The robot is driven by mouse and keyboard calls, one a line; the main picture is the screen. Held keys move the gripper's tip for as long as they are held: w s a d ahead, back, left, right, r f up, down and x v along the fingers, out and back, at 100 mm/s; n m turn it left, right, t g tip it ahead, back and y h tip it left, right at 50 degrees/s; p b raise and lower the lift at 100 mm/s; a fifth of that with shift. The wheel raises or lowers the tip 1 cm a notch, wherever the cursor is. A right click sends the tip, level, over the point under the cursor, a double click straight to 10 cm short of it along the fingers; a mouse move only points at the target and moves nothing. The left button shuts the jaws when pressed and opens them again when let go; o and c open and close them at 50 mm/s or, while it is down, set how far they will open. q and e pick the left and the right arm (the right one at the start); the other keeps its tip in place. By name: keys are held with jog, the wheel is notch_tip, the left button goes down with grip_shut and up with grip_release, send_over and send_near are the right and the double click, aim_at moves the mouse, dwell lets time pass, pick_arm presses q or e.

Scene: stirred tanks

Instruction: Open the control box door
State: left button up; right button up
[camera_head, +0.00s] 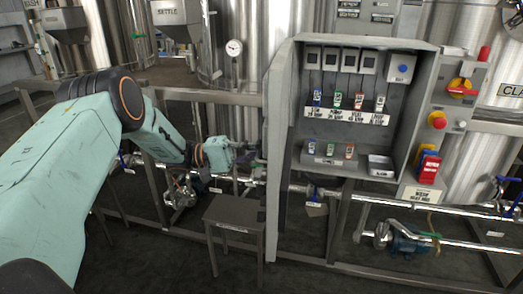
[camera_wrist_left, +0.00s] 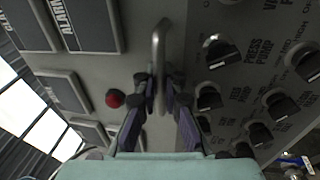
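The grey control box (camera_head: 340,137) stands with its inside facing me. Its door (camera_head: 281,150) is swung wide open on the box's left side and shows nearly edge-on. My left gripper (camera_head: 257,163) is at the door's outer face, partly hidden by the door edge. In the left wrist view the door's outer face (camera_wrist_left: 187,20) carries a metal loop handle (camera_wrist_left: 159,45). The two dark fingertips (camera_wrist_left: 159,85) of my left gripper close on the handle from both sides. My right gripper is not in view.
Inside the box are several switches and labelled tags. Knobs (camera_wrist_left: 220,52) and a red button (camera_wrist_left: 115,98) flank the handle. A small metal stand (camera_head: 233,212) is below the arm. Pipes, a pump (camera_head: 408,239) and tanks (camera_head: 300,20) surround the box.

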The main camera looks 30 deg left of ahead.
pick_arm(q)
jog(key=shift+o, duration=1.1)
jog(key=shift+s+f, duration=0.15)
jog(key=shift+f, duration=0.05)
jog(key=v, duration=1.2)
